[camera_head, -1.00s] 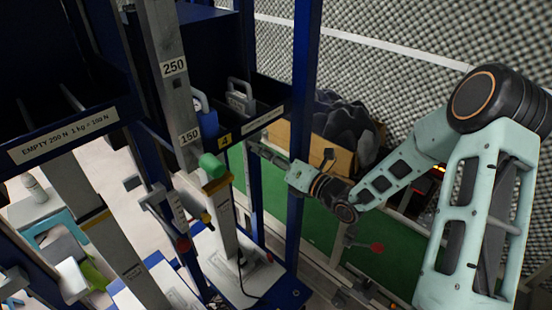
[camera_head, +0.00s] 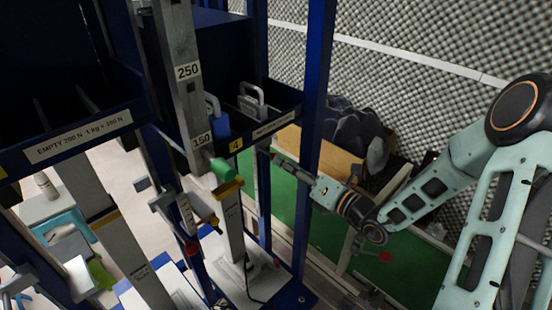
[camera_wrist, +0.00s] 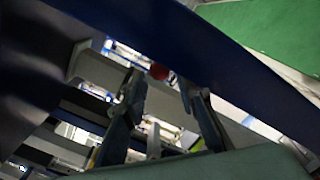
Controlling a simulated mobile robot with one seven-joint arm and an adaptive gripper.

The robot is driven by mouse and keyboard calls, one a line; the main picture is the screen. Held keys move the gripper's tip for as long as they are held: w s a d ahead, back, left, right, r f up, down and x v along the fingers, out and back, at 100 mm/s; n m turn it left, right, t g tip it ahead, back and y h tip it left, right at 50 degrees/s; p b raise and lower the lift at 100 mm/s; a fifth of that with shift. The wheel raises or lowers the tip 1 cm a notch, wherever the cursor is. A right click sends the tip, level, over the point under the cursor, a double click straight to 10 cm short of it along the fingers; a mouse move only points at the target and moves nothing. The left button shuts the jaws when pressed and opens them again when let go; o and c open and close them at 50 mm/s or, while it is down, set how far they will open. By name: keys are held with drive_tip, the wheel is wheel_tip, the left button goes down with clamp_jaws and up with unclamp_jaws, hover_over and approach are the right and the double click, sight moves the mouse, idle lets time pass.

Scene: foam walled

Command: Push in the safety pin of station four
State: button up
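The yellow "4" label (camera_head: 235,145) marks station four on the blue shelf edge. Lower are a small yellow-tipped part (camera_head: 212,220) and a red ball (camera_head: 191,249); I cannot tell which part is the safety pin. My gripper (camera_head: 277,158) is right of the green knob and apart from it, near the blue post. In the wrist view my gripper (camera_wrist: 162,88) has its fingers spread with nothing held. A red ball (camera_wrist: 159,72) shows beyond and between the fingertips.
A blue post (camera_head: 314,100) stands close to my gripper; a dark blue beam (camera_wrist: 200,45) crosses the wrist view. Grey handled weights (camera_head: 252,102) sit on the shelf. A cardboard box (camera_head: 330,160) and green floor (camera_head: 285,195) lie behind.

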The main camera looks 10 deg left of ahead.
drive_tip(key=v, duration=0.7)
idle(0.3)
